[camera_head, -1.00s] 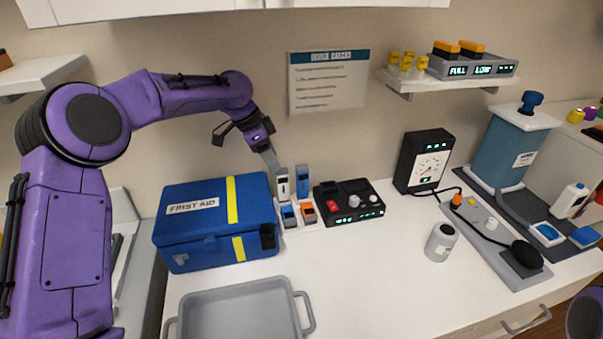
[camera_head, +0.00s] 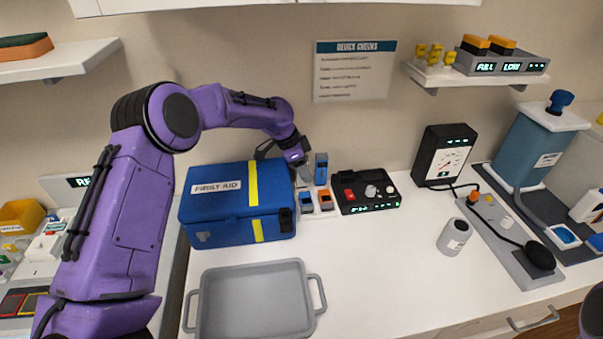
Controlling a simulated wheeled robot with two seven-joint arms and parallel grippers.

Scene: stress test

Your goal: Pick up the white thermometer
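My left gripper (camera_head: 303,178) points down just behind the right end of the blue first aid box. It is at the spot of the white thermometer, which its fingers almost fully cover, so I cannot tell whether they touch or enclose it. A blue upright device (camera_head: 321,169) stands just right of the fingers. Two smaller devices, one blue (camera_head: 307,202) and one orange (camera_head: 325,200), sit in front in the same white holder. My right gripper is not in view; only a bit of purple arm shows at the bottom right corner.
The first aid box (camera_head: 225,207) stands close left of the holder. A black control box (camera_head: 365,192) is close on its right. An empty grey tray (camera_head: 212,300) lies in front. A grey jar (camera_head: 454,236) stands right; the counter between is clear.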

